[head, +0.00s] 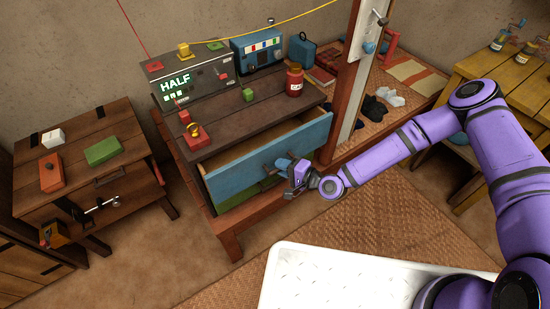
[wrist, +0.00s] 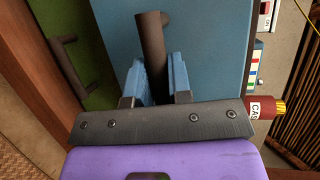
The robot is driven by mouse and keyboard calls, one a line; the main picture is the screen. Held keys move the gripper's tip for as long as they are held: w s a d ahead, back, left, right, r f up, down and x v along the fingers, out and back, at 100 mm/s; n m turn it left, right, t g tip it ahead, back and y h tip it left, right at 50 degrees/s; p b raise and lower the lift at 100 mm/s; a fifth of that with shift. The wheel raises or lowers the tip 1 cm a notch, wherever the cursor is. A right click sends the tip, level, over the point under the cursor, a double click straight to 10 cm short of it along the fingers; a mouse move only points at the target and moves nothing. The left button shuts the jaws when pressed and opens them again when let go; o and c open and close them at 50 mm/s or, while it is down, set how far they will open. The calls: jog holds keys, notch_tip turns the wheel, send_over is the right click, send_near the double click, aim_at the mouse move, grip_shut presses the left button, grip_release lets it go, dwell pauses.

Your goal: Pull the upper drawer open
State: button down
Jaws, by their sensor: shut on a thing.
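The upper drawer (head: 232,182) has a blue front and stands partly out of the dark wooden cabinet (head: 215,130), with its pale inside showing. In the wrist view its blue front (wrist: 205,40) fills the middle. My gripper (head: 288,168) is at the front of this drawer. Its blue fingers, seen in the wrist view (wrist: 158,80), are on either side of the dark bar handle (wrist: 150,35) and shut on it. The green lower drawer (head: 252,190) is below, mostly hidden in the head view; its dark handle (wrist: 70,65) shows in the wrist view.
A white plate-like surface (head: 345,280) lies in front. A low wooden table (head: 75,160) stands left.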

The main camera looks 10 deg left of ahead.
jog(key=s+d, duration=1.1)
jog(key=shift+s+d, duration=0.15)
jog(key=c, duration=1.1)
grip_release()
jog(key=shift+d, duration=0.1)
jog(key=v, duration=1)
jog(key=shift+s+d, duration=0.15)
jog(key=shift+d, duration=0.15)
